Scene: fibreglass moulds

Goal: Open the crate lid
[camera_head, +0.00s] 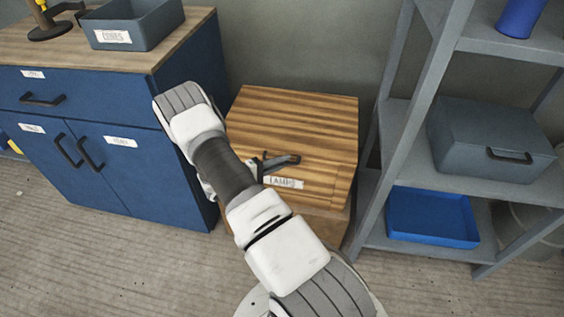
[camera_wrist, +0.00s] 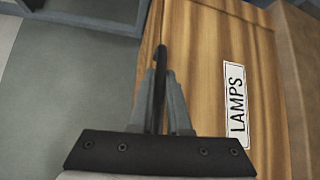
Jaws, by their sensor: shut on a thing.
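The wooden crate (camera_head: 312,110) stands between the blue cabinet and the grey shelf. Its striped wooden lid appears down. A label reading LAMPS (camera_wrist: 236,104) is on its front, also seen in the head view (camera_head: 284,182). A dark handle (camera_head: 281,160) sits near the lid's front edge. In the wrist view the handle (camera_wrist: 161,62) runs as a dark bar between the fingers. My gripper (camera_wrist: 162,85) is shut on the handle. In the head view my arm hides the crate's left front and most of my gripper.
A blue cabinet (camera_head: 98,108) with a drawer and doors stands close on the left, with a grey bin (camera_head: 140,33) on top. A grey shelf (camera_head: 405,150) stands close on the right, holding a grey box (camera_head: 480,130) and a blue tray (camera_head: 432,240). Floor is clear in front.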

